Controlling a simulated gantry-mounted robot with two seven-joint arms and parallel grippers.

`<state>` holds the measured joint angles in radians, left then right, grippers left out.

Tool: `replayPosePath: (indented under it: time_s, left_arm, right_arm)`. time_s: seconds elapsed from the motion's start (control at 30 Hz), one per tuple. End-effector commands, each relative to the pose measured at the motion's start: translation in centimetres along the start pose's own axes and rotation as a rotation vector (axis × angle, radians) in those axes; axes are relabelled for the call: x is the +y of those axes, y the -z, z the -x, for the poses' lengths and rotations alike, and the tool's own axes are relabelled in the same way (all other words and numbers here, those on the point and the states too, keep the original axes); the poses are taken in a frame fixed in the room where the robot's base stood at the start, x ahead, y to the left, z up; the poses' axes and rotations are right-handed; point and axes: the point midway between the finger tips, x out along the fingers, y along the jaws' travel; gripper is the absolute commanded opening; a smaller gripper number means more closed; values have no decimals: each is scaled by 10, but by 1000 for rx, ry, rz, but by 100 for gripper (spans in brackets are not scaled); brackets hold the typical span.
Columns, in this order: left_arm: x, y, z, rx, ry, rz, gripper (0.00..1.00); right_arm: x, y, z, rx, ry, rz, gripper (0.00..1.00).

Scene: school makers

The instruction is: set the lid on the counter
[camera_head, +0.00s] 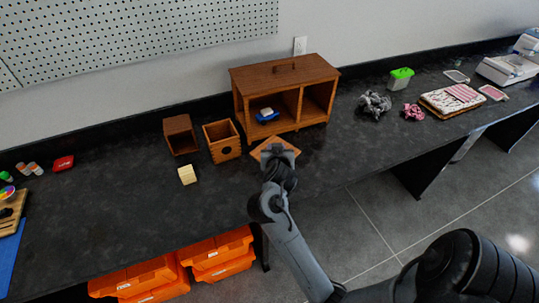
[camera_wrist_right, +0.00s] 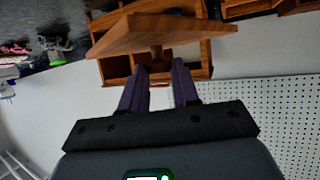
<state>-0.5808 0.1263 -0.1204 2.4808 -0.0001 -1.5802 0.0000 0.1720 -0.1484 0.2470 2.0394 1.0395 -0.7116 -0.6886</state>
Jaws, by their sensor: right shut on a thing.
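A square wooden lid (camera_head: 272,141) is just in front of the wooden cabinet, above or on the dark counter (camera_head: 330,165); I cannot tell whether it touches. My right gripper (camera_head: 279,153) hides part of it. In the right wrist view the lid (camera_wrist_right: 165,32) fills the top middle, tilted in the picture. Its knob (camera_wrist_right: 156,53) sits between the two fingers of my right gripper (camera_wrist_right: 160,68), which is shut on it. My left gripper is not in view.
The wooden cabinet (camera_head: 240,76) with two open bays stands behind, a blue and white item (camera_head: 267,115) inside.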

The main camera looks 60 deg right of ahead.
Motion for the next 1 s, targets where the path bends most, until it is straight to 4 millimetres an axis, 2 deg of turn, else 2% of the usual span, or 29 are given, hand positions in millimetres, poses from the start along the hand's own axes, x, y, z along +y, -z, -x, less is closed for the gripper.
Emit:
replayPosePath:
  time_s: [0.03,0.1,0.2,0.3,0.43,0.53,0.63,1.0]
  left_arm:
    - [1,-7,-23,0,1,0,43]
    - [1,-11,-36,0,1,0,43]
    - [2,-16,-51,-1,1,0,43]
    - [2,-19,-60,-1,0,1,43]
    - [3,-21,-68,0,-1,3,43]
    - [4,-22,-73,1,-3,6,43]
    - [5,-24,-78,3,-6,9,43]
    - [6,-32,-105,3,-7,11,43]
  right_arm:
    - [19,-14,-13,2,-67,-38,0]
    - [44,-22,-20,3,-156,-79,0]
    - [71,-34,-26,1,-255,-125,0]
    - [89,-44,-28,1,-325,-157,0]
    - [101,-53,-30,1,-380,-182,0]
    - [101,-58,-35,1,-400,-192,0]
    - [92,-63,-47,0,-407,-194,0]
    - [39,-80,-109,1,-406,-194,0]
